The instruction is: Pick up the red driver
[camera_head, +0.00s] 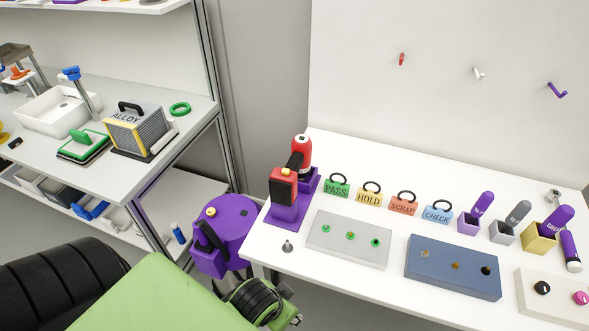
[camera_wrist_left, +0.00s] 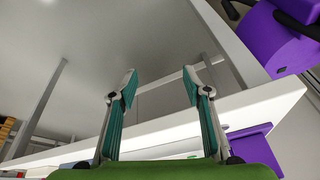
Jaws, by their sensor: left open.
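The red driver (camera_head: 302,153) stands in a purple dock (camera_head: 290,210) at the left end of the white worktable. Its red and white body is at the back, and its black and red end (camera_head: 283,184) faces the front left. My left arm comes in from the lower left, and its wrist shows below the table's front left corner, well apart from the driver. In the left wrist view my left gripper (camera_wrist_left: 160,70) is open and empty, its teal-padded fingers apart beside the table's edge. The driver is not clear in that view. My right gripper is not in view.
A purple round machine (camera_head: 226,232) stands on the floor left of the worktable. Tags (camera_head: 336,186), a grey plate (camera_head: 349,239) and a blue block (camera_head: 452,266) lie right of the dock. A small grey peg (camera_head: 287,246) stands in front. A shelf rack (camera_head: 190,125) is at left.

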